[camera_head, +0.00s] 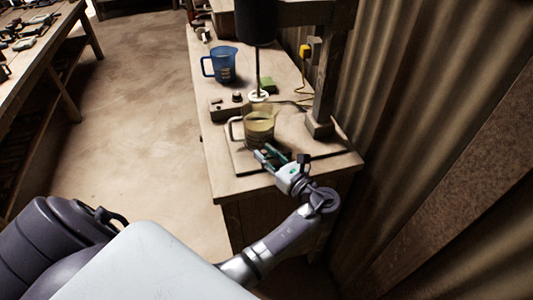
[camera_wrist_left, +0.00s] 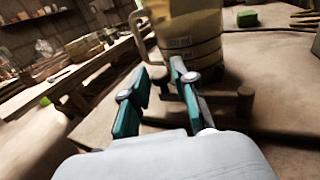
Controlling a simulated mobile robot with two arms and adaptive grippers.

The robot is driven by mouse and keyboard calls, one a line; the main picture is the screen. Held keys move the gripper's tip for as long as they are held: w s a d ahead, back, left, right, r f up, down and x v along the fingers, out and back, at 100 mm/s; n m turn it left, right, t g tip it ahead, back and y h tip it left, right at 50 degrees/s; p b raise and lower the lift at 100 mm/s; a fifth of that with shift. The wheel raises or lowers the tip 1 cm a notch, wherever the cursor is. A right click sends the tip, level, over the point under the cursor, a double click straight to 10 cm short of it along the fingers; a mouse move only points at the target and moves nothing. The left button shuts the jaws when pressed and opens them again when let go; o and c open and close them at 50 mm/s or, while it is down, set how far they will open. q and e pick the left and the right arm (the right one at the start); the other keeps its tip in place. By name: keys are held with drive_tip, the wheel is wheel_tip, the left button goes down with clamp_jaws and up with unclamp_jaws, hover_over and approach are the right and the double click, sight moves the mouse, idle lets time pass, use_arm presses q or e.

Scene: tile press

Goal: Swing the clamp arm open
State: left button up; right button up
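A clear jug with yellowish contents (camera_head: 259,127) stands upright on a board (camera_head: 310,150) under the mixer's shaft; it also shows in the left wrist view (camera_wrist_left: 190,35). Dark pegs or knobs (camera_wrist_left: 245,98) stand by its base. I cannot clearly make out which part is the clamp arm; the low parts beside the jug are small and partly hidden by my fingers. My left gripper (camera_head: 270,155) is at the near side of the jug, low over the board. My right gripper is not in view.
A mixer with a dark motor (camera_head: 256,20) and thick post (camera_head: 327,80) stands over the bench (camera_head: 225,185). A blue jug (camera_head: 223,65), green block (camera_head: 268,85) and small control box (camera_head: 230,108) are farther back. A corrugated wall (camera_head: 410,100) closes the right side.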

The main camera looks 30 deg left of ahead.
use_arm(q)
drive_tip(key=shift+o, duration=0.6)
drive_tip(key=shift+d, duration=0.25)
drive_tip(key=v, duration=0.7)
drive_tip(key=shift+s+f, duration=0.1)
drive_tip(key=shift+s, duration=0.1)
